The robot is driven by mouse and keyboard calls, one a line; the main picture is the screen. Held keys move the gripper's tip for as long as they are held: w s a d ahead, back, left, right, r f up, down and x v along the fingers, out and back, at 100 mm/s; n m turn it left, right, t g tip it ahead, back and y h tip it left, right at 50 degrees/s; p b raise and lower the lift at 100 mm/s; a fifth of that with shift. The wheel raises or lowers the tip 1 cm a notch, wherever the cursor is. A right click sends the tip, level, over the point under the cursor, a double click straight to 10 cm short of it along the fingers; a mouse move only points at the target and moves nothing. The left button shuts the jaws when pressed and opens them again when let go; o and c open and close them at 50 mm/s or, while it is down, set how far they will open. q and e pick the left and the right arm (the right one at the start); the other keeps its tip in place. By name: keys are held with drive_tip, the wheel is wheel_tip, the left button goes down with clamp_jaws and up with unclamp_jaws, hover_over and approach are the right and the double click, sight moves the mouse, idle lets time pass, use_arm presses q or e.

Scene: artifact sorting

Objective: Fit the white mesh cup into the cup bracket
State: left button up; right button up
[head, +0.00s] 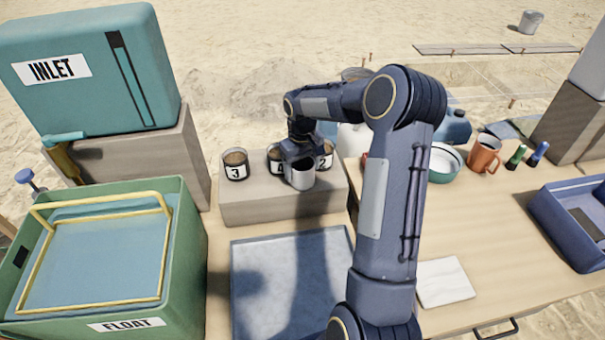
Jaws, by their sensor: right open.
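A small white-grey cup (301,179), which looks like the white mesh cup, is at the front edge of a grey block; its mesh is too small to make out. My right gripper (301,160) is open, pointing down right at this cup's rim, partly covering it. I cannot tell whether the fingers touch the cup. No cup bracket shows clearly; the gripper and cup may hide it, and I cannot tell whether the cup sits in it. My left gripper is out of view.
Numbered cups 3 (236,171), 4 (276,168) and 2 (327,160) stand on the grey block (262,207). A blue-grey tray (257,231) lies in front. The green FLOAT tank (190,260) stands left. An orange mug (484,157) and a bowl (441,176) are right.

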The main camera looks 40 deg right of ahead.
drive_tip(key=shift+f, duration=0.85)
drive_tip(key=shift+c, duration=0.2)
drive_tip(key=c, duration=0.8)
drive_tip(key=shift+o, duration=0.2)
drive_tip(key=shift+r, duration=0.1)
